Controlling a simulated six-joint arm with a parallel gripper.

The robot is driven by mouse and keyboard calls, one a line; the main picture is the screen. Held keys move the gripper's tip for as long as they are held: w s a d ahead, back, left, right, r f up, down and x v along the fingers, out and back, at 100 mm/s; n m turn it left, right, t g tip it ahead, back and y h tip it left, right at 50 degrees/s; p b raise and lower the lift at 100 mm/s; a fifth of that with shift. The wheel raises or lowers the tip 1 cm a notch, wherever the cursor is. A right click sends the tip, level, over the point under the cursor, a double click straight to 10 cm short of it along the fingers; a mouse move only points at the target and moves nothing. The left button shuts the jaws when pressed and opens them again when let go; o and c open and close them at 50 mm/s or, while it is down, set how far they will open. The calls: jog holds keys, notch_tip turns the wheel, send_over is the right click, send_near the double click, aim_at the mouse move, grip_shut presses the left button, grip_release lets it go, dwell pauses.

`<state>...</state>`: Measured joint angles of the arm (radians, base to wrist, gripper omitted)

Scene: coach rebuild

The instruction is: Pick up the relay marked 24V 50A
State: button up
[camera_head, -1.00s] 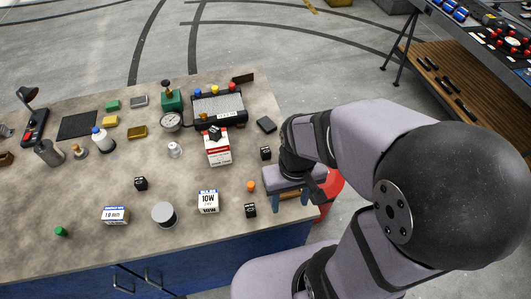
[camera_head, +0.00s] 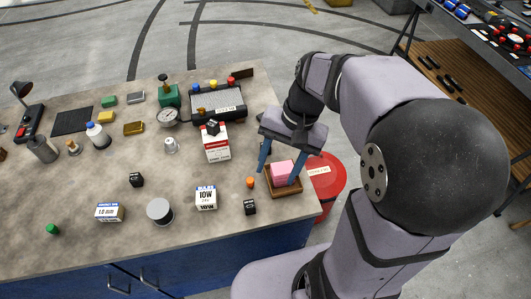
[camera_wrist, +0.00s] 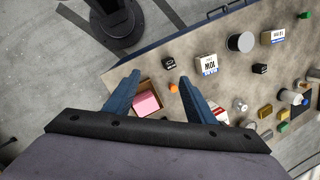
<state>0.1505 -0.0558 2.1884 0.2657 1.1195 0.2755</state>
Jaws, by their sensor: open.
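Several small black block-shaped parts that look like relays are on the bench; I cannot read their markings. One (camera_head: 250,207) is near the front edge, right of the 10W box, and shows in the wrist view (camera_wrist: 169,64). Another (camera_head: 136,180) is at the left middle, also in the wrist view (camera_wrist: 259,69). A third (camera_head: 213,128) sits on top of the red-and-white box. My gripper (camera_head: 278,177) is open and empty, its blue fingers pointing down over a wooden tray (camera_head: 285,195) holding a pink block (camera_head: 282,171). It also shows in the wrist view (camera_wrist: 160,78).
The white 10W box (camera_head: 206,198), an orange cap (camera_head: 250,182) and a grey cylinder (camera_head: 160,211) stand near the front. The red-and-white box (camera_head: 216,146) is left of my gripper. A red bin (camera_head: 326,176) stands off the bench's right edge.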

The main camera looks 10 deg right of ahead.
jog(key=w+d+f+m+t+y+b, duration=0.2)
jog(key=w+m+y+b, duration=0.3)
jog(key=w+m+b, duration=0.5)
jog(key=w+d+r+m+t+y+b, duration=0.25)
jog(key=w+d+m+y, duration=0.35)
jog(key=w, duration=0.4)
jog(key=shift+t+h, duration=0.25)
jog(key=shift+h, duration=0.35)
jog(key=f, duration=1.1)
jog(key=d+f, duration=0.1)
jog(key=f, duration=0.5)
jog(key=shift+w+f+p, duration=0.15)
jog(key=shift+w+p, duration=0.05)
jog(key=shift+p, duration=0.15)
jog(key=shift+f+n, duration=0.3)
jog(key=shift+f, duration=0.2)
jog(key=shift+p+x, duration=0.9)
jog(key=shift+x, duration=0.75)
jog(key=shift+p+x, duration=0.85)
jog(key=shift+x, duration=1.2)
jog(key=shift+d+f, duration=0.15)
jog(key=c, duration=1)
